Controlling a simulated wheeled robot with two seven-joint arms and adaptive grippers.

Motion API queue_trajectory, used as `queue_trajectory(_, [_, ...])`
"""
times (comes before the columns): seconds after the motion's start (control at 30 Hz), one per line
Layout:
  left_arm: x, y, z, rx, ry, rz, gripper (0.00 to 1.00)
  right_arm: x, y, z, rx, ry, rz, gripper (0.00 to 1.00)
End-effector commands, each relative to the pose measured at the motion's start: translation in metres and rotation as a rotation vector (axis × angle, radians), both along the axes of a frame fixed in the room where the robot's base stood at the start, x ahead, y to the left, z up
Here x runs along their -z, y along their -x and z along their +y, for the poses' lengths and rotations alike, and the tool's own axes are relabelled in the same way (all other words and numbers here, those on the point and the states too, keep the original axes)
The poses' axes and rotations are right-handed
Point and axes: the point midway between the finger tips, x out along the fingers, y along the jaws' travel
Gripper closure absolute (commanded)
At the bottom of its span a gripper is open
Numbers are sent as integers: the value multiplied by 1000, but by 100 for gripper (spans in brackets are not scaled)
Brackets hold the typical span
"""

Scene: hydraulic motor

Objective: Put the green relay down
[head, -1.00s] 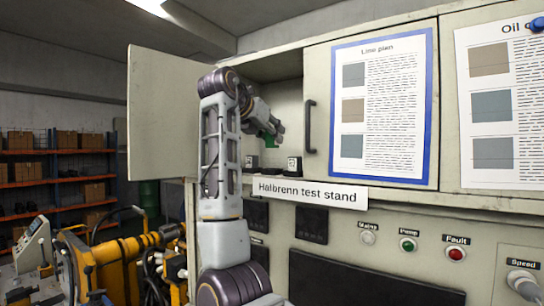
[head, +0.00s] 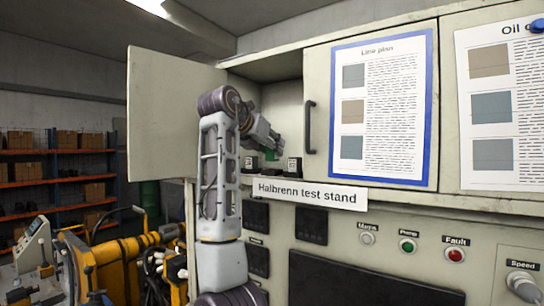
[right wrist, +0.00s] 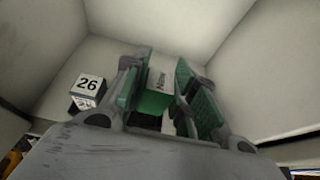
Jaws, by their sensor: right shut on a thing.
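The green relay (head: 270,155) is inside the open cupboard compartment of the test stand, low near its floor. In the right wrist view the green relay (right wrist: 153,103) sits between the two green-padded fingers of my right gripper (right wrist: 164,78). My right gripper also shows in the head view (head: 272,147), reaching into the compartment and shut on the relay. I cannot tell whether the relay touches the compartment floor. My left gripper is not in view.
In the right wrist view a block marked 26 (right wrist: 88,85) stands left of the gripper. In the head view a small dark-and-white block (head: 294,165) stands right of the relay. The open cupboard door (head: 165,115) is at left; compartment walls enclose the gripper.

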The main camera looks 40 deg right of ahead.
Motion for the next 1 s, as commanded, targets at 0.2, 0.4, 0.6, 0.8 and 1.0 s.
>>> queue_trajectory(0.2, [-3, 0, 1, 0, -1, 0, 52, 19, 0, 0, 0, 0, 1, 97])
queue_trajectory(0.4, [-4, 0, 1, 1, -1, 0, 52, 27, 0, 0, -1, 1, -1, 97])
queue_trajectory(0.6, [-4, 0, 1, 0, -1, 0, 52, 27, 0, 0, 0, 1, 0, 97])
queue_trajectory(0.8, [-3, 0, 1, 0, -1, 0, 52, 29, 0, 0, 0, 1, 0, 97])
queue_trajectory(1.0, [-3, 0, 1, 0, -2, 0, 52, 30, 0, 0, 0, 1, 0, 59])
